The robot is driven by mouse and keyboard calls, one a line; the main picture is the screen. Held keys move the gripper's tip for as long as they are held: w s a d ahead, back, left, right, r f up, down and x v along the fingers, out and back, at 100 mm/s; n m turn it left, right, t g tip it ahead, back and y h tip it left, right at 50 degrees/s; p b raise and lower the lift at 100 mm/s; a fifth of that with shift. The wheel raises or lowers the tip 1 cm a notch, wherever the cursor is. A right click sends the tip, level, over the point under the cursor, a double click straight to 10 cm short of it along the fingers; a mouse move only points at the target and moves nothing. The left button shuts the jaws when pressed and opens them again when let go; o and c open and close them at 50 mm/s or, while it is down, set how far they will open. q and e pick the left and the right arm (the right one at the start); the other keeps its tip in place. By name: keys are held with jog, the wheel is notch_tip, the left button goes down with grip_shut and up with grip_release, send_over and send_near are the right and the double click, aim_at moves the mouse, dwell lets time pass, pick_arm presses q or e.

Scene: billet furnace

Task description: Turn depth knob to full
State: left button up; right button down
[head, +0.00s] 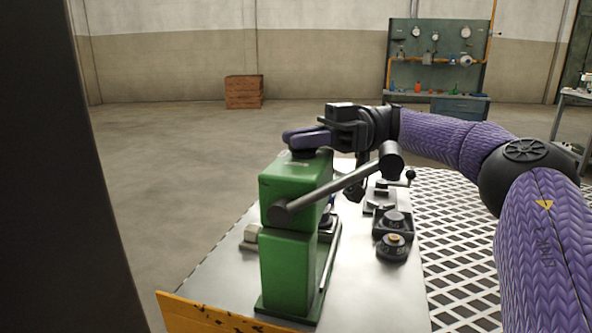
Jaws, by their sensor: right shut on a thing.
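A green press (290,240) stands on the metal-topped bench, with a long dark lever (335,192) across its front ending in a thick black grip. A dark round knob (303,153) sits on top of the press; I take it to be the depth knob. My right gripper (305,138) comes in from the right, with its purple fingers level over the press top and shut on this knob. The fingers cover much of the knob, and I cannot read its setting. My left gripper does not show.
The metal bench top (375,290) has a yellow front edge. Black round controls (392,248) and a small clamp-like fixture (381,197) stand right of the press. A small pale block (251,234) lies to its left. A wooden crate (243,92) and gauge board (438,52) are far behind.

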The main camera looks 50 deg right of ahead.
jog(key=shift+n+g+y, duration=0.3)
jog(key=shift+n+g, duration=0.5)
jog(key=shift+g, duration=0.4)
